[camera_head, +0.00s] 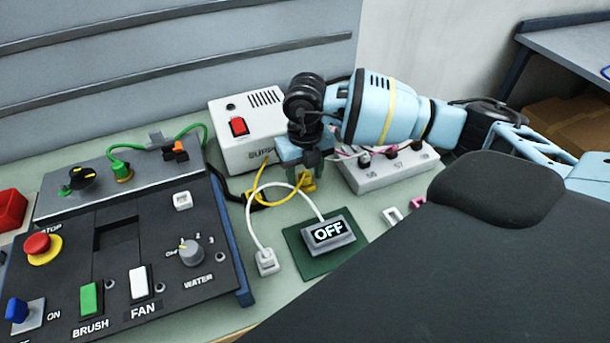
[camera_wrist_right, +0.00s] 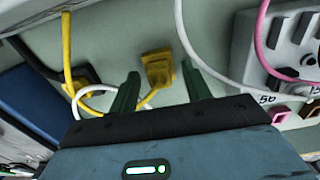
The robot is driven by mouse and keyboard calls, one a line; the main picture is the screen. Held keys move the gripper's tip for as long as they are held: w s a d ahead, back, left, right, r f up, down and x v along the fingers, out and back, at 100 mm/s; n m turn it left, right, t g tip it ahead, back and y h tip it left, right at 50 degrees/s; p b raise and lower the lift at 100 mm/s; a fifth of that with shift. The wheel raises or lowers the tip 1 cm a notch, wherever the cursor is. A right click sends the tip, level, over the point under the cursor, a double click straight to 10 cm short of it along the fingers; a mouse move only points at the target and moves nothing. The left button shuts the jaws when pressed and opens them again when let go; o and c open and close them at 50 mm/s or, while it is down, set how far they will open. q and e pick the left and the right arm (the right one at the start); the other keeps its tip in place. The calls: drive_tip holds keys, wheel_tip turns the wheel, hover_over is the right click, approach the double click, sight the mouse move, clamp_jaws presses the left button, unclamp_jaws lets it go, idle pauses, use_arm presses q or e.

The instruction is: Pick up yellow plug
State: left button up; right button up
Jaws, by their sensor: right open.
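The yellow plug (camera_head: 307,182) lies on the pale green table below my right gripper, with its yellow cable looping to the left. In the right wrist view the yellow plug (camera_wrist_right: 157,68) sits between the two dark green fingers, with a gap to each. My right gripper (camera_head: 300,174) points down over it and is open; it also shows in the right wrist view (camera_wrist_right: 160,88). Contact with the plug cannot be seen. My left gripper is not in view.
A white plug (camera_head: 267,262) and an OFF display box (camera_head: 330,236) on a green mat (camera_head: 297,245) lie in front. A white supply box (camera_head: 246,130) stands behind, a socket strip (camera_head: 385,172) right, and a control panel (camera_head: 125,245) left.

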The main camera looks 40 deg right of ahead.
sight(304, 174)
clamp_jaws()
drive_tip(key=shift+r, duration=0.15)
drive_tip(key=shift+r, duration=0.45)
wheel_tip(304, 174, up, 2)
drive_tip(key=shift+r, duration=0.15)
drive_tip(key=s+a, duration=0.2)
drive_tip(key=a, duration=0.2)
drive_tip(key=s+a+r, duration=0.1)
drive_tip(key=s+a, duration=0.1)
drive_tip(key=a, duration=0.3)
drive_tip(key=s+a, duration=0.3)
drive_tip(key=a, duration=0.2)
drive_tip(key=shift+a+r+b, duration=0.25)
drive_tip(key=shift+r+b, duration=0.05)
drive_tip(key=shift+b, duration=0.1)
